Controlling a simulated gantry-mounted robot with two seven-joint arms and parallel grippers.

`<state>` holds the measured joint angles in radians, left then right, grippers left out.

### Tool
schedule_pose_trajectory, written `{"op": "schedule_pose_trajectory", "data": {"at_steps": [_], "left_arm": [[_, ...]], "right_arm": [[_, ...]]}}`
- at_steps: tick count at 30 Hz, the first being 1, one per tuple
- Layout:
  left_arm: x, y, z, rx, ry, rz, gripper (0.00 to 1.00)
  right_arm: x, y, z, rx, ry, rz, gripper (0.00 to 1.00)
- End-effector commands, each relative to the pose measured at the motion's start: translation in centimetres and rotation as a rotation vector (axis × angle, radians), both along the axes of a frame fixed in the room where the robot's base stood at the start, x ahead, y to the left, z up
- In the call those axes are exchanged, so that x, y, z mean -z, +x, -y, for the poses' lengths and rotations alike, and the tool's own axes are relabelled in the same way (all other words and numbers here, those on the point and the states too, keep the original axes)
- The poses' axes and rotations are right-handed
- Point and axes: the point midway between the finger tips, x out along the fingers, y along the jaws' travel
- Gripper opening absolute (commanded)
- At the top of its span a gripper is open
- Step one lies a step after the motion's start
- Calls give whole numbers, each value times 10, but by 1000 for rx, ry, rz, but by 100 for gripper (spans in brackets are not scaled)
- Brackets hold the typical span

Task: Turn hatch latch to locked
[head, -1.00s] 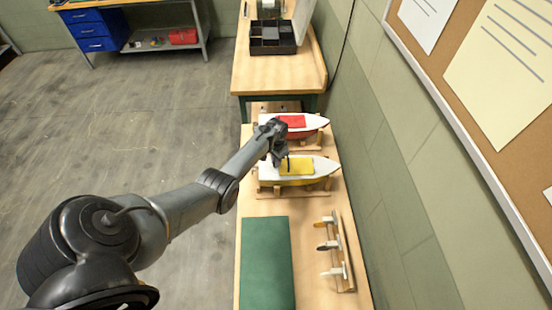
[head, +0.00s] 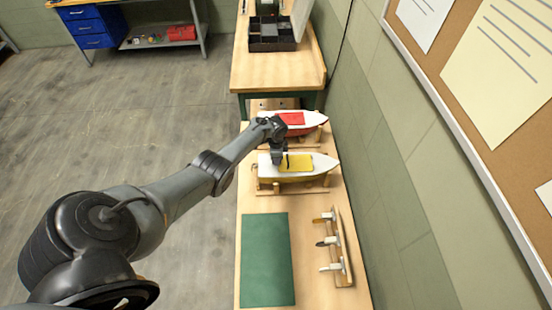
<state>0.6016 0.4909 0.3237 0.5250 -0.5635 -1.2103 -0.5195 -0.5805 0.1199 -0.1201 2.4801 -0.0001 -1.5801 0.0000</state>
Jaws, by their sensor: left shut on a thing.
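The white-and-yellow boat (head: 322,165) rests upright on a wooden cradle, with a yellow hatch (head: 300,163) on its deck. My left gripper (head: 279,162) points down at the left edge of this hatch. It is shut on a small part there, most likely the hatch latch, which is too small and covered to make out. I cannot tell which way the latch is turned. My right gripper is not in view.
A red-and-white boat (head: 306,122) stands on its cradle just behind, close to my left wrist. In front lie a green mat (head: 266,260) and a wooden rack (head: 342,245) with several small tools. The wall (head: 395,190) borders the bench on the right.

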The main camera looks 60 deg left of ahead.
Motion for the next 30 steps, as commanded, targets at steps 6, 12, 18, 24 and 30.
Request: {"op": "schedule_pose_trajectory", "data": {"at_steps": [6, 12, 18, 24, 30], "left_arm": [[0, 0, 0, 23, -1, 2, 0], [0, 0, 0, 25, 0, 1, 0], [0, 0, 0, 25, 0, 1, 23], [0, 0, 0, 23, 0, 1, 38], [-1, 0, 0, 23, 0, 1, 38]], "right_arm": [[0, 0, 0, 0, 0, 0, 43], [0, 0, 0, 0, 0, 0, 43], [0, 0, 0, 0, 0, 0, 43], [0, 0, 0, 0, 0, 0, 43], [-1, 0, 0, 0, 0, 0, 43]]}}
